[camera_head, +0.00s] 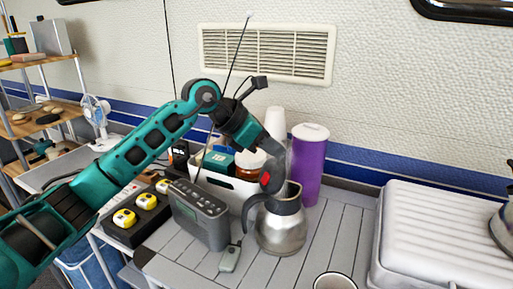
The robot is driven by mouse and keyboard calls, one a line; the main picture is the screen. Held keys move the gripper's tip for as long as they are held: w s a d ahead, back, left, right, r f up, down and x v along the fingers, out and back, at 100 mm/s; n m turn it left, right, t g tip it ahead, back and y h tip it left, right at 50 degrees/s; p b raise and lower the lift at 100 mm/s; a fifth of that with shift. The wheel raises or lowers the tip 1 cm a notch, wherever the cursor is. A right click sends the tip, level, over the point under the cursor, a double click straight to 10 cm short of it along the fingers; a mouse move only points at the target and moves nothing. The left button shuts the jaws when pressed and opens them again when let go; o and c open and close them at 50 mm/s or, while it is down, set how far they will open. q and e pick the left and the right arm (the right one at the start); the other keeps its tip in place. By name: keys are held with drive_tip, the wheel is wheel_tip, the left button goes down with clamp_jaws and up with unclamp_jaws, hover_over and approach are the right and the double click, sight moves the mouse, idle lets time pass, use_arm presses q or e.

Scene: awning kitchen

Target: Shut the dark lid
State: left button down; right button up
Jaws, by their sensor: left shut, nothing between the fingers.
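A steel jug (281,235) with a dark handle stands on the grey slatted table. Its dark top (291,190) is partly covered by my left gripper (270,188), so I cannot tell how far the lid stands open. My left arm reaches in from the left, over the radio, and bends down to the jug. The left gripper is shut and empty, at the upper left of the jug's top; I cannot tell whether it touches. My right gripper is out of view.
A grey radio (200,216) with a raised antenna stands left of the jug. A purple tumbler (308,165) and a white bin (230,184) stand behind it. A cup (334,281) is in front, a large ridged pale case (446,235) at right.

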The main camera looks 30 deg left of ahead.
use_arm(q)
drive_tip(key=w+d+f+b, duration=0.1)
drive_tip(key=w+d+f, duration=0.1)
drive_tip(key=w+d, duration=0.2)
drive_tip(key=shift+f, duration=0.3)
drive_tip(key=shift+s, duration=0.1)
idle(1.2)
